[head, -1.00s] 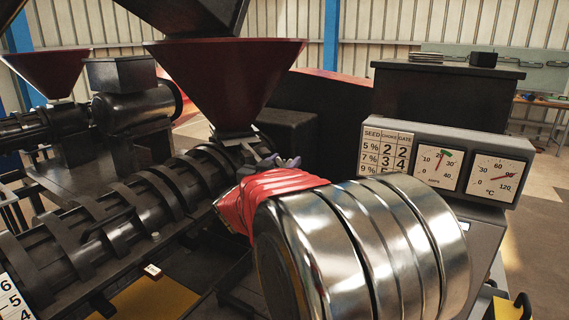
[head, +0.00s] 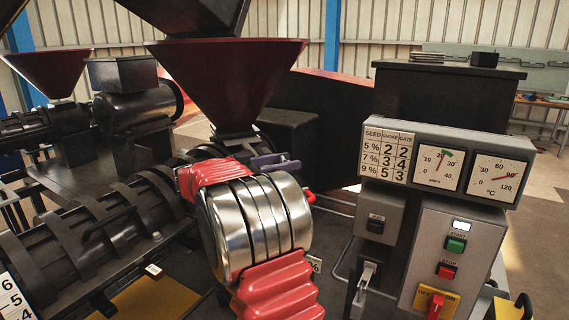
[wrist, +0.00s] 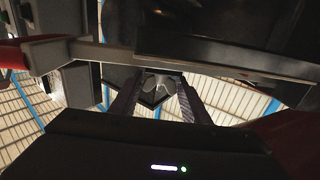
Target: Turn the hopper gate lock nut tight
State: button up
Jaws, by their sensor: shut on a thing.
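The dark red hopper (head: 228,80) stands over the press barrel (head: 125,205) in the head view. My gripper (head: 275,161) is just below and right of the hopper's neck, with its purple-grey fingers partly showing behind my arm. In the wrist view my gripper's fingers (wrist: 158,84) are closed on a small grey lobed piece, which I take to be the lock nut (wrist: 158,79), at the fingertips. The nut itself cannot be made out in the head view. How tight it is cannot be seen.
A control panel with gauges (head: 465,172), a start button, a stop button and a red-yellow switch (head: 435,302) stands close to the right of my arm. A setting chart (head: 387,157) is on it. A dark bar (wrist: 95,52) crosses near the fingers in the wrist view.

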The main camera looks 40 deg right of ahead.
jog(key=shift+w+m+g+y, duration=0.15)
jog(key=shift+m+g+y, duration=0.75)
jog(key=shift+m+g, duration=0.95)
jog(key=shift+r+g, duration=0.15)
jog(key=shift+g, duration=0.6)
jog(key=o, duration=1)
jog(key=shift+o, duration=0.2)
jog(key=v, duration=0.7)
jog(key=shift+w+a, duration=0.15)
